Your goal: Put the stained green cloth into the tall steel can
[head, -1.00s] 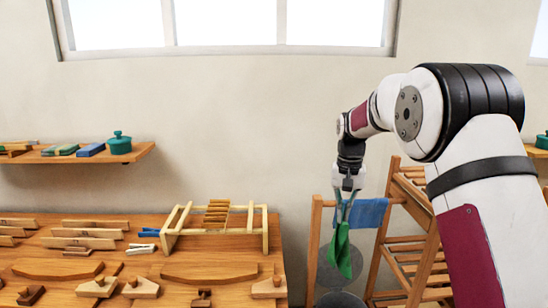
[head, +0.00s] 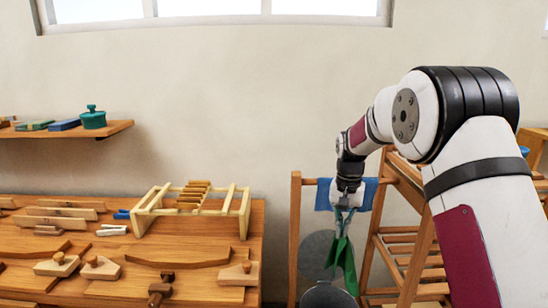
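The green cloth (head: 342,264) hangs down from my gripper (head: 344,217), which is shut on its upper end. The cloth hangs in loose folds; any stain is too small to make out. A grey steel can (head: 328,297) stands below, at the bottom edge of the head view, with its open rim partly showing. The cloth's lower end is just above or behind the can's rim; I cannot tell which. Most of the can is cut off by the frame.
A blue cloth (head: 323,196) hangs on a wooden rail behind my gripper. A round grey disc, perhaps a lid (head: 316,255), is behind the can. A wooden rack (head: 412,240) stands right. A workbench (head: 90,285) with wooden tools fills the left.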

